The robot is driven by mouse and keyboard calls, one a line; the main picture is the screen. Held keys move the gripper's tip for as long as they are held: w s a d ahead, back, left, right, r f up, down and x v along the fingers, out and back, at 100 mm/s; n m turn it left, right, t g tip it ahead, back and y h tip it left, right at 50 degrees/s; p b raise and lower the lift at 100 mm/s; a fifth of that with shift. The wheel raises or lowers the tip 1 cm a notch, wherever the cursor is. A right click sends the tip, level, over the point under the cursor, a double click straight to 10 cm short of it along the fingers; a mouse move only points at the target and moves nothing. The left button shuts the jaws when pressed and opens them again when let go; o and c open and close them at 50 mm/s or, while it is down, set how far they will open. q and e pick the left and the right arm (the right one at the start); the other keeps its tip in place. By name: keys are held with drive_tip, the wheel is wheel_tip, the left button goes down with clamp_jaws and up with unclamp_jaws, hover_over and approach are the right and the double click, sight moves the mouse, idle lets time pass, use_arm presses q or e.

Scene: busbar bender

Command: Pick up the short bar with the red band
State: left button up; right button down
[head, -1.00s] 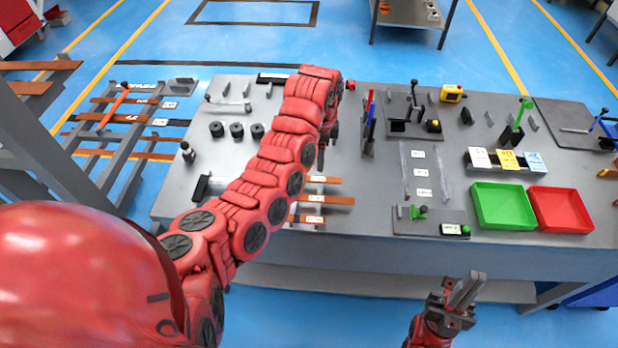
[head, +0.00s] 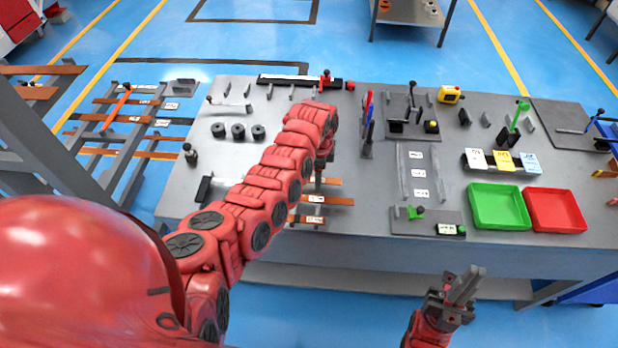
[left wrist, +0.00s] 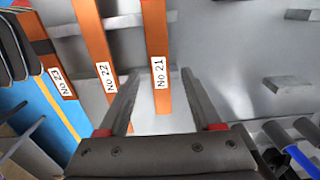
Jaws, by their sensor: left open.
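Several short copper bars lie side by side near the table's front edge, left of centre. The left wrist view shows bar No 21 (left wrist: 156,50), bar No 22 (left wrist: 93,40) and bar No 23 (left wrist: 50,60). I cannot make out a red band on any of them. My left gripper (left wrist: 160,100) is open, with the end of bar No 21 showing between its fingers; I cannot tell the height gap. In the head view this gripper (head: 319,182) is partly hidden by its own arm. My right gripper (head: 466,288) is in front of the table, away from the bars.
A rack of long bars (head: 135,118) stands at the left. A stand with red and blue handles (head: 367,125) rises right of my left gripper. A green tray (head: 498,206) and a red tray (head: 556,210) sit at the right. A fixture with a green knob (head: 428,221) is at the front.

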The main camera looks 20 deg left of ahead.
use_arm(q)
clamp_jaws()
drive_tip(key=shift+r, duration=0.2)
idle(0.5)
